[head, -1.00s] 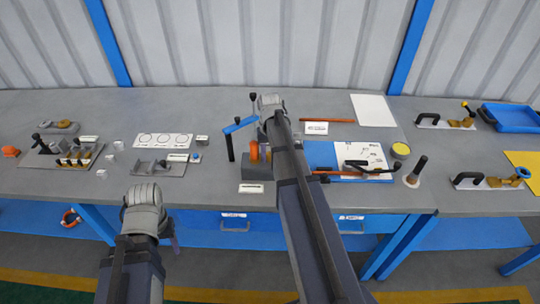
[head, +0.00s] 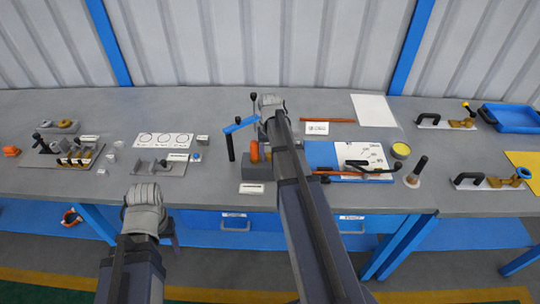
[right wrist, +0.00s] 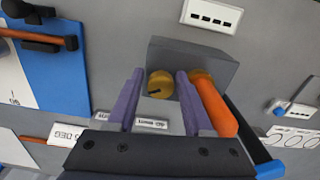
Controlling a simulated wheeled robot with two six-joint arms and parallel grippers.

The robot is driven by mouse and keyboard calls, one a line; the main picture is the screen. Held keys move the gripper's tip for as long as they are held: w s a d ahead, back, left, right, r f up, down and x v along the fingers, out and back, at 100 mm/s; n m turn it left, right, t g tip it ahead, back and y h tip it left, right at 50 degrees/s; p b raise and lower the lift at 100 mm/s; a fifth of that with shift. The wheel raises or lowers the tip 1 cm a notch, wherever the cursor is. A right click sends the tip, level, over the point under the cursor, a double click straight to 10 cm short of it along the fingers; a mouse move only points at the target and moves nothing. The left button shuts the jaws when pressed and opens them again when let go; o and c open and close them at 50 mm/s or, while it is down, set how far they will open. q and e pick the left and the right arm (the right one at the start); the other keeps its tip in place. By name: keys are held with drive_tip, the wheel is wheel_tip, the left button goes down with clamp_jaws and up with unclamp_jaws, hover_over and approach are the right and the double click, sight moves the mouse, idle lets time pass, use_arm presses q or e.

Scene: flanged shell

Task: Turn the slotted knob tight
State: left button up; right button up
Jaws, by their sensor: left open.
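The slotted knob (right wrist: 160,84) is a round brass knob with a dark slot on a grey block (right wrist: 220,72). In the right wrist view, my right gripper (right wrist: 160,76) has one purple finger on each side of the knob. A narrow gap shows between knob and fingers, so it looks open around the knob.
An orange handle (right wrist: 215,108) stands close outside one right finger. A blue arm (head: 240,125) with a black post is left of the block. A blue board (head: 320,153) with a white sheet lies to the right. Bare table lies between the block and the slotted plate (head: 158,168).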

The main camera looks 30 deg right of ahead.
drive_tip(key=shift+o, duration=0.6)
drive_tip(key=shift+w+a, duration=0.1)
